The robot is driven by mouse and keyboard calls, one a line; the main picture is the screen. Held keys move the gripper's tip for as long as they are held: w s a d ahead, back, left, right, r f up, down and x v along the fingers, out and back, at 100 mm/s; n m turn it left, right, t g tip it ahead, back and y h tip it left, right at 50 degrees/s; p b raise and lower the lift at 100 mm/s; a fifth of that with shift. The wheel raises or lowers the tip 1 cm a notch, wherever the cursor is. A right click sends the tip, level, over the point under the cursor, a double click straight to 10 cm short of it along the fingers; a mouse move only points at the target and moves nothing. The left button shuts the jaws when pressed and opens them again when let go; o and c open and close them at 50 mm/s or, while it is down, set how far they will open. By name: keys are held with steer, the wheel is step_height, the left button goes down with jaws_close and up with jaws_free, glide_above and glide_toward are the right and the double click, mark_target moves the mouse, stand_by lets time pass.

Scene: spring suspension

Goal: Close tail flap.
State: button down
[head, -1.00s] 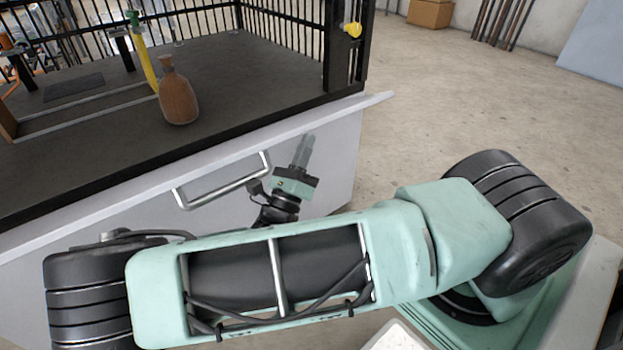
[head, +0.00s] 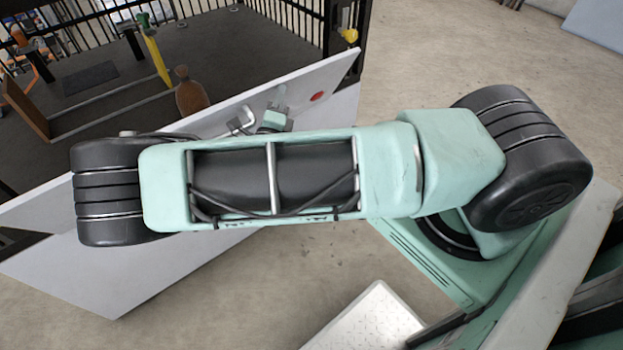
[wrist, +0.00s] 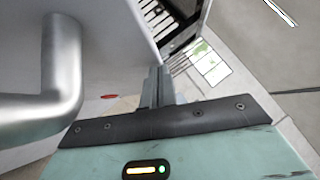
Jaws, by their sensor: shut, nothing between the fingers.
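The tail flap (head: 322,82) is a pale panel with a red round reflector, across the rear of the caged cargo bed in the head view. It slants upward and hides the lower part of the brown bottle. Its silver handle (head: 240,121) shows partly above my arm and looms large at the left of the wrist view (wrist: 62,70). My gripper (head: 279,95) is at the flap's outer face, just right of the handle. In the wrist view its fingers (wrist: 158,88) are shut and empty, beside the handle bar, not around it. Contact with the flap cannot be told.
The brown bottle (head: 190,95) stands on the dark bed floor (head: 120,110), near a yellow and green tool (head: 157,58). Black cage bars (head: 290,20) enclose the bed. A pale panel (head: 110,280) lies below the flap. The concrete floor (head: 430,60) at right is open.

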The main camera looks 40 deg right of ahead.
steer(key=w+r+p, duration=0.1)
steer(key=w+r+n+y+p, duration=0.1)
steer(key=w, duration=0.1)
steer(key=w+r+n+p, duration=0.1)
steer(key=w, duration=0.1)
steer(key=shift+w+d+r+y+p, duration=0.1)
steer(key=shift+w+r+y+p, duration=0.1)
steer(key=shift+r+y+p, duration=0.15)
steer(key=w+r+n+g+y+p, duration=0.1)
steer(key=w, duration=0.7)
steer(key=shift+r+n+p, duration=0.2)
steer(key=shift+n+p, duration=0.1)
steer(key=shift+n, duration=0.1)
